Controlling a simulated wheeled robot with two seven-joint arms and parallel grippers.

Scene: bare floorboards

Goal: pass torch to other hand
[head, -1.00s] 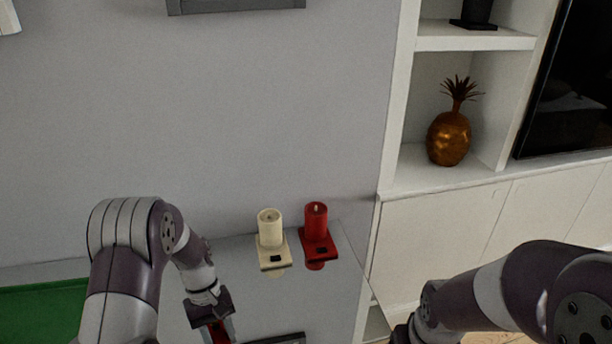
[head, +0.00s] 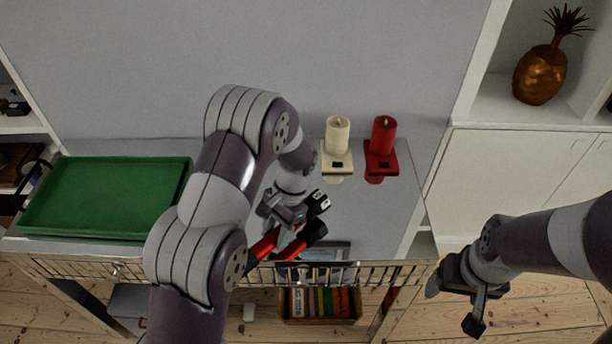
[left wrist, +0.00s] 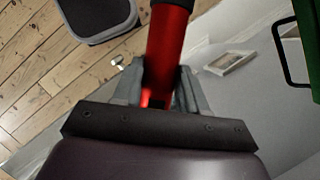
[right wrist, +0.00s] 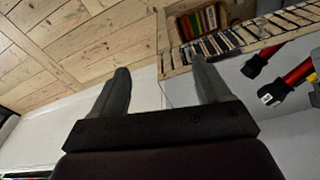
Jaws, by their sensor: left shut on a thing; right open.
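The torch (head: 262,246) has a red body and a black head with a pale end. My left gripper (head: 288,220) is shut around its red body and holds it above the glossy grey tabletop, which seems to mirror it below. In the left wrist view the red body (left wrist: 168,45) runs between the fingers. My right gripper (head: 455,306) is open and empty, out past the table's right front corner. In the right wrist view the torch (right wrist: 298,76) shows at the right edge, apart from the open fingers (right wrist: 160,82).
A green tray (head: 110,198) lies at the table's left. A cream candle (head: 337,135) and a red candle (head: 382,136) stand on holders at the back right. A slatted rail (head: 345,274) runs along the front edge. A box of books (head: 320,304) sits below.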

